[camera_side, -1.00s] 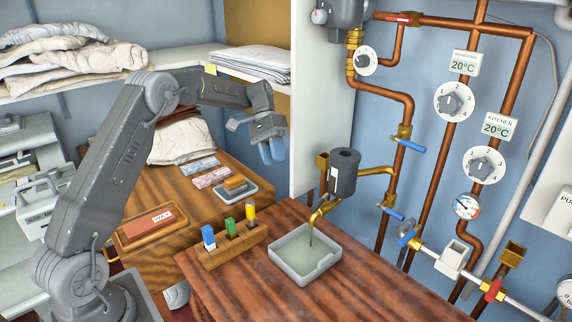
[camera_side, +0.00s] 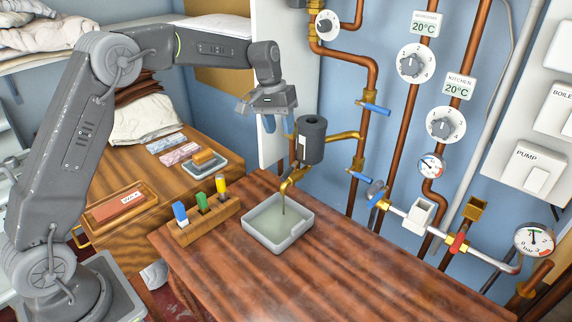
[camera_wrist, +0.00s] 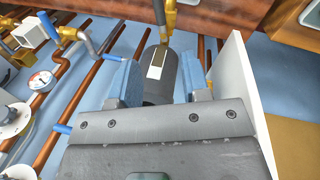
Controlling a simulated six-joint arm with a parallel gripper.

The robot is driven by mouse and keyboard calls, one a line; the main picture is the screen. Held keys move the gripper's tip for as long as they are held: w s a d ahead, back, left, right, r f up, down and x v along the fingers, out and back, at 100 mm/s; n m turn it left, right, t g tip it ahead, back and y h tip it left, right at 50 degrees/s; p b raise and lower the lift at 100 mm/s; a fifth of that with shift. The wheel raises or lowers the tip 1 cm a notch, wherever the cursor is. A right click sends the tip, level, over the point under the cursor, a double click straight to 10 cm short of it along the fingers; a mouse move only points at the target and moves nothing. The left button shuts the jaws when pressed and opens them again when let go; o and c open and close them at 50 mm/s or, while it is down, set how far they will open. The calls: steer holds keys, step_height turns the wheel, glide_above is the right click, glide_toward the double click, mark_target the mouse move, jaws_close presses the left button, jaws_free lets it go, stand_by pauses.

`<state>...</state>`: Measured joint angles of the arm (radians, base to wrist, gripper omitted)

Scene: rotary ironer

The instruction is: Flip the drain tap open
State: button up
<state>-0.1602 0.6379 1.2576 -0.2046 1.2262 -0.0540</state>
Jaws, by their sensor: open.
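A brass spout (camera_side: 292,180), which looks like the drain tap, sits below a dark grey cylinder (camera_side: 311,142), with a thin stream falling into the grey tray (camera_side: 251,229). I cannot make out its lever. My gripper (camera_side: 269,123) is open and empty, pointing down to the left of the cylinder and above the spout. In the wrist view the blue fingers of my gripper (camera_wrist: 160,80) stand on either side of the labelled cylinder (camera_wrist: 163,78), which shows beyond them. Brass parts (camera_wrist: 169,18) show past its far end; whether the fingers touch anything cannot be told.
Brass valves with blue levers (camera_side: 374,108) sit on copper pipes to the right. A white panel (camera_side: 274,125) stands behind my gripper. A wooden block with coloured pegs (camera_side: 199,219) is left of the tray. The right of the wooden table (camera_side: 350,280) is clear.

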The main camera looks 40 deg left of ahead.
mark_target(288, 169)
steer(key=f, duration=0.4)
steer(key=d+f, duration=0.1)
steer(key=f, duration=0.3)
steer(key=d+f, duration=0.1)
steer(key=f, duration=0.2)
steer(key=shift+w+d+f, duration=0.15)
steer(key=shift+w+f, duration=0.15)
steer(key=shift+f, duration=0.1)
steer(key=shift+c, duration=0.4)
jaws_close()
